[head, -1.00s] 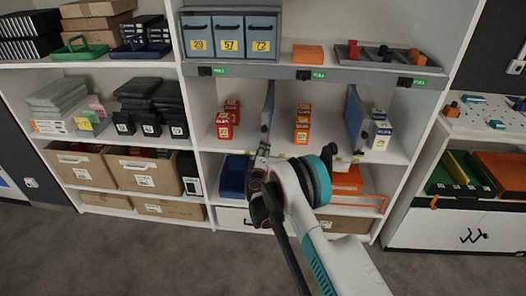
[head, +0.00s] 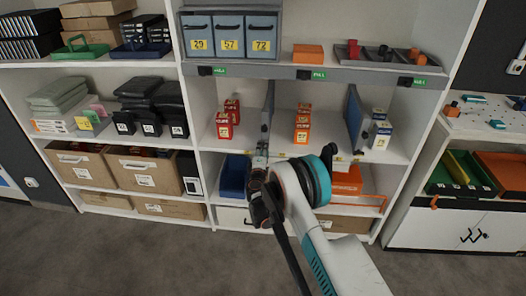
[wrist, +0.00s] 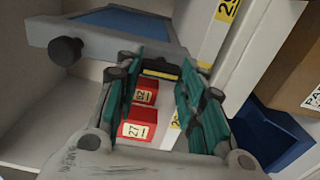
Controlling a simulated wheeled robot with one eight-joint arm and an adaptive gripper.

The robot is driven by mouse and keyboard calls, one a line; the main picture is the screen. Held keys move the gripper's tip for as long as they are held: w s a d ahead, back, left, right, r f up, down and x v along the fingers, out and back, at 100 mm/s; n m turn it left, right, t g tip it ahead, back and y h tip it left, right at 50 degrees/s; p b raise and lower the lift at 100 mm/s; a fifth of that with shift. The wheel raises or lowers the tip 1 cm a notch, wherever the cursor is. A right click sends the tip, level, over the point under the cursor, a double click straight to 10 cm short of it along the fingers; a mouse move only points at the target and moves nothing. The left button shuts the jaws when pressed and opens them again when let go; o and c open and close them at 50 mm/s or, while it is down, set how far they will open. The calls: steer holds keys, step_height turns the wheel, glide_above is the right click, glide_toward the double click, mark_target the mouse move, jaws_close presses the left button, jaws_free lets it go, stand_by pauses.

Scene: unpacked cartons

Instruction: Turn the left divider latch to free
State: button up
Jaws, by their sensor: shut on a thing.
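The left divider (head: 267,105) is a thin upright panel on the middle shelf, seen nearly edge-on in the head view. In the wrist view it is a blue panel (wrist: 125,24) in a grey frame with a dark round knob (wrist: 65,50). The left divider latch (wrist: 160,72), dark with a yellow strip, lies between my fingertips. My gripper (wrist: 157,68) has teal-padded fingers and is shut on the latch. In the head view my gripper (head: 261,158) is at the shelf's front edge below the divider; its fingertips and the latch are too small to tell apart there.
Red boxes (head: 225,125) stand left of the divider and orange-red boxes (head: 302,125) right of it. A right divider (head: 354,118) stands farther right, beside white-and-blue boxes (head: 380,134). A blue bin (head: 233,178) sits on the shelf below, left of my gripper.

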steer(key=shift+f, duration=0.1)
steer(key=o, duration=1.1)
steer(key=shift+a, duration=0.1)
steer(key=s, duration=1.2)
steer(key=shift+a, duration=0.15)
